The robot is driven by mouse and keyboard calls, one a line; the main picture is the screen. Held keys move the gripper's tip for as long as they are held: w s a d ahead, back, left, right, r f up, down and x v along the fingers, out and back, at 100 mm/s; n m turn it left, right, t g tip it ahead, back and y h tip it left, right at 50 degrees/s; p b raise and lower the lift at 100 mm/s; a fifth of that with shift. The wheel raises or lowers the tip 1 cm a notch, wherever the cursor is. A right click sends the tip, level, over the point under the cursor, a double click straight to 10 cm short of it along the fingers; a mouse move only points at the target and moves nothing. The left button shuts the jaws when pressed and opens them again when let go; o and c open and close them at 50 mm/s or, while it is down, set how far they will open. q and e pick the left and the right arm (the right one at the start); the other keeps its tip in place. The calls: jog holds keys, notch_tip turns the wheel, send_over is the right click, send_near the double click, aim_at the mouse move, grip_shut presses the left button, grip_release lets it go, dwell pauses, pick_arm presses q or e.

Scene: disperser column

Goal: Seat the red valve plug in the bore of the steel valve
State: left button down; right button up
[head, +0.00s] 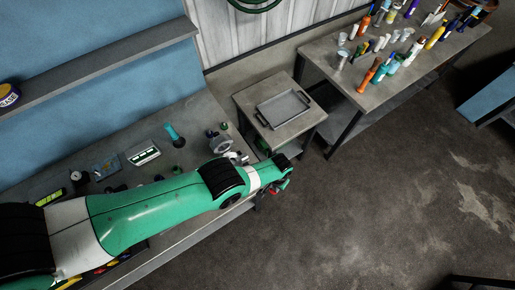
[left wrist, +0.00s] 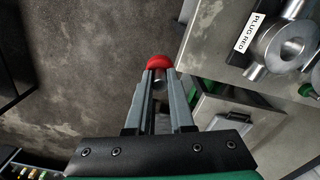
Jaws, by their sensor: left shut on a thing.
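My left gripper (left wrist: 160,75) is shut on the red valve plug (left wrist: 159,62), with its red rounded head at the fingertips and a small metal part below. In the head view the plug (head: 274,191) is a small red spot by my left gripper (head: 276,188), out past the bench's front edge, over the floor. The steel valve (left wrist: 270,47) lies on the bench at the upper right of the left wrist view, its round bore facing up, apart from the plug. My right gripper is not in view.
A "PLUG RED" label (left wrist: 248,33) lies beside the valve. A teal-handled tool (head: 175,135) and a boxed gauge (head: 143,154) lie on the bench. A small table with a grey tray (head: 283,109) stands to the right.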

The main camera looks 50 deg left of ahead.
pick_arm(q)
jog(key=s+a+n, duration=0.3)
jog(key=a, duration=0.8)
jog(key=s+a+n, duration=0.2)
jog(key=s+a, duration=0.1)
jog(key=a, duration=0.9)
jog(key=f+b, duration=0.2)
jog(key=f, duration=0.1)
jog(key=f+b, duration=0.3)
jog(key=shift+s+d, duration=0.15)
jog(key=shift+s, duration=0.05)
jog(key=shift+r, duration=0.1)
jog(key=c, duration=0.8)
grip_release()
